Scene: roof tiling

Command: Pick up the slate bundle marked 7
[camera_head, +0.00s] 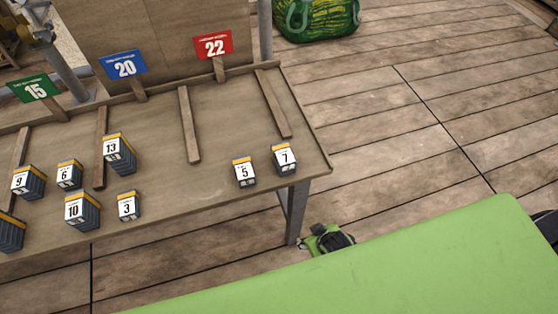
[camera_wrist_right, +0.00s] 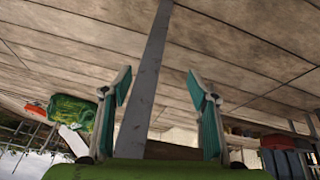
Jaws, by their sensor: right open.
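The slate bundle marked 7 (camera_head: 284,160) is a small dark stack with a white label and a yellow band. It stands on the wooden table (camera_head: 240,196) near its right front corner, just right of the bundle marked 5 (camera_head: 244,173). My right gripper (camera_head: 318,240) is low beside the table's front right leg, below and apart from bundle 7, partly hidden by my green arm. In the right wrist view its two teal-padded fingers (camera_wrist_right: 160,82) are spread with nothing held between them. Bundle 7 is not seen there. My left gripper is not in view.
Bundles 13 (camera_head: 119,153), 3 (camera_head: 128,206), 10 (camera_head: 82,210), 6 (camera_head: 69,174) and 9 (camera_head: 28,182) stand farther left. Wooden strips divide the tabletop. Signs 15 (camera_head: 35,88), 20 (camera_head: 123,67) and 22 (camera_head: 213,45) stand at the back. A grey leg (camera_head: 295,212) supports the table.

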